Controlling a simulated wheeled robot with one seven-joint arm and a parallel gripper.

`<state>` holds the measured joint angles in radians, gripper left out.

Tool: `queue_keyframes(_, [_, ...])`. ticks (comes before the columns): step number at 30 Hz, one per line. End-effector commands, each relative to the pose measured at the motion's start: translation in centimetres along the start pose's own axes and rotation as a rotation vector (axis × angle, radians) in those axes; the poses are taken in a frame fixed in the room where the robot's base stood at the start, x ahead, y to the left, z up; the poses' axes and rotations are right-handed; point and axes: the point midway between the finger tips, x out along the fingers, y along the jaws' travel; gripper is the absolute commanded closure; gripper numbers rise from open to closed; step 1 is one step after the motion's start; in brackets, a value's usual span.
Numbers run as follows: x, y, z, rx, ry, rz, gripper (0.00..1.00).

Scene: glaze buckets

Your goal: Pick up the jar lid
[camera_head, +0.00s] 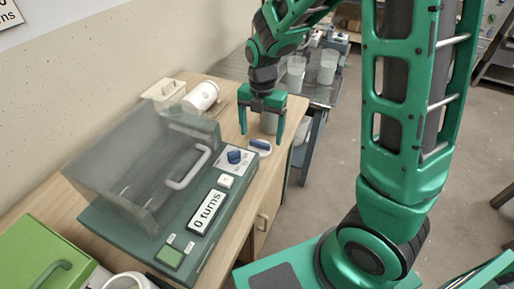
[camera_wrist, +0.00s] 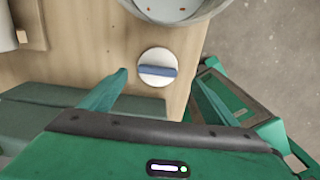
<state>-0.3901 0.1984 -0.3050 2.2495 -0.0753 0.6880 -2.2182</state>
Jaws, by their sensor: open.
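The jar lid (camera_head: 259,147) is a small white disc with a blue bar handle across its top. It lies flat on the wooden bench, just beyond the right front corner of the machine. My gripper (camera_head: 261,136) points down with its fingers apart, over or just behind the lid. In the wrist view the lid (camera_wrist: 144,74) lies in line with the gap between my open fingers (camera_wrist: 163,76), a little ahead of them. Nothing is between the fingers. A grey container (camera_head: 268,124) stands behind the lid, partly hidden by my gripper.
A green machine (camera_head: 139,231) with a clear cover, a blue knob and a "0 turns" display stands left of the lid. A white cylinder (camera_head: 201,96) on a wooden stand is behind it. The bench's right edge is close to the lid. A grey cart (camera_head: 322,95) stands beyond.

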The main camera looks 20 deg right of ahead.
Motion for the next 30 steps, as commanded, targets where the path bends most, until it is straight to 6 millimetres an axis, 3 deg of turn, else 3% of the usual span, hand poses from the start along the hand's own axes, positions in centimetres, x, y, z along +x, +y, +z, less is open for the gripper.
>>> queue_keyframes(10, [4.3,0.5,0.2,0.001,0.001,-0.003,0.18])
queue_keyframes(20, [4.8,0.5,0.2,0.001,0.000,0.000,0.18])
queue_keyframes(25, [4.8,0.5,0.2,0.001,0.000,0.000,0.58])
queue_keyframes(30, [4.8,0.5,0.2,0.000,0.000,0.000,0.62])
